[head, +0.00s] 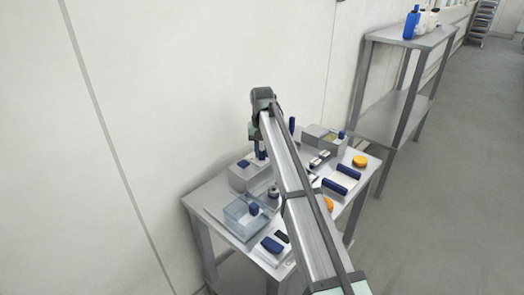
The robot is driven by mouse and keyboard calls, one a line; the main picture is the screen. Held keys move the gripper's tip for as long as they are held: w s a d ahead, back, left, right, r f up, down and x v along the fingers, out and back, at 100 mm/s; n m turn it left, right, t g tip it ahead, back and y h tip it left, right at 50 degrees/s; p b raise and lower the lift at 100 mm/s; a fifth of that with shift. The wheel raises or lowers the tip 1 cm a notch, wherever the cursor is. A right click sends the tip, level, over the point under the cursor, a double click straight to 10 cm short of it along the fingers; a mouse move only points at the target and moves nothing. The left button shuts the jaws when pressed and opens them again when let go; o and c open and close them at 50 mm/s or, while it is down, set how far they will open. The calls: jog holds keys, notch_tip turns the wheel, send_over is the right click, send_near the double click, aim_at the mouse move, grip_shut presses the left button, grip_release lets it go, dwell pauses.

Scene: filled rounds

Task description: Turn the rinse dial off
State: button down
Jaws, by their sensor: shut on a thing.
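My gripper (260,153) points down over the back left of the metal table. It is small in the head view and partly covered by my arm. It is shut on a dark blue part (262,155) beside a grey box (242,178). This part may be the rinse dial, but I cannot tell for sure, nor read its setting. Another dark blue piece (243,163) sits on top of the grey box.
The metal table (204,195) carries a clear bluish tub (234,222), a grey bin (313,140), dark blue rolls (348,171) and an orange round piece (360,161). A wall stands close behind. A taller shelf (398,38) with bottles is at the right.

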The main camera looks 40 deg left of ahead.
jog(key=shift+n, duration=0.3)
jog(key=n, duration=0.3)
jog(key=shift+n, duration=0.4)
jog(key=n, duration=0.4)
jog(key=shift+n, duration=0.3)
jog(key=n, duration=0.8)
jog(key=shift+n, duration=0.3)
jog(key=c, duration=0.9)
grip_release()
